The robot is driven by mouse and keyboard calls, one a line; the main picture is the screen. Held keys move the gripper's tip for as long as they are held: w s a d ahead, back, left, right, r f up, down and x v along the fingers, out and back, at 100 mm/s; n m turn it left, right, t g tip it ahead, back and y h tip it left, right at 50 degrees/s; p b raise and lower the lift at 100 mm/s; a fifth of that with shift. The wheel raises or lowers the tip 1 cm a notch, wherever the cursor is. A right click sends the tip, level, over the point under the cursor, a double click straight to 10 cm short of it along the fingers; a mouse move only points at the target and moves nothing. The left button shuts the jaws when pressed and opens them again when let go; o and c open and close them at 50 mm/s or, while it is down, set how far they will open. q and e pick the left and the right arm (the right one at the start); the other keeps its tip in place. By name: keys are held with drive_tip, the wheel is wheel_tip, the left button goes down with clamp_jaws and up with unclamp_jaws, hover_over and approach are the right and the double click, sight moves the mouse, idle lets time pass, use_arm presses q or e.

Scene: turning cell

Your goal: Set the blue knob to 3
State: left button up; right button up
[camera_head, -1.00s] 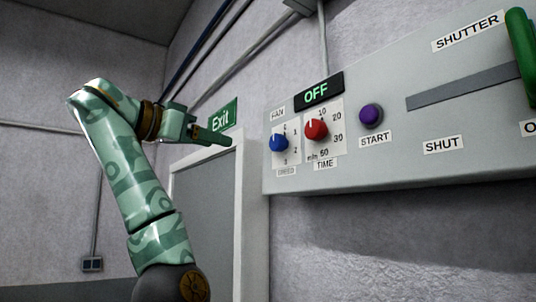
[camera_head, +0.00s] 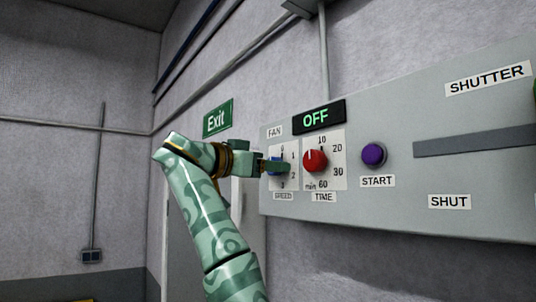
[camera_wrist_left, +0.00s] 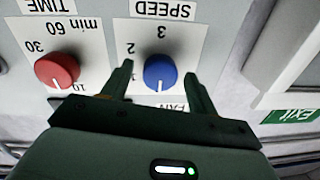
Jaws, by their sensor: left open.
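The blue knob (camera_head: 272,166) sits on the wall panel's FAN SPEED dial, partly hidden by my left gripper in the head view. Its dial reads 0 at top, 1, 2 and 3 at bottom. In the wrist view, which is upside down, the blue knob (camera_wrist_left: 160,70) shows whole. Its white mark points down towards the FAN label, the 0 side. My left gripper (camera_wrist_left: 158,72) is open, one finger on each side of the knob, with gaps visible. In the head view the left gripper (camera_head: 283,167) is at the dial. My right gripper is not in view.
The red TIME knob (camera_head: 315,160) is close on the right of the dial, its mark towards 10. Further right are the purple START button (camera_head: 374,154) and the shutter slot (camera_head: 475,141). The display (camera_head: 318,117) reads OFF. A green Exit sign (camera_head: 217,119) hangs left.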

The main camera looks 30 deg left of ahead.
use_arm(q)
drive_tip(key=shift+w+d, duration=0.1)
drive_tip(key=shift+w, duration=0.05)
drive_tip(key=c, duration=1)
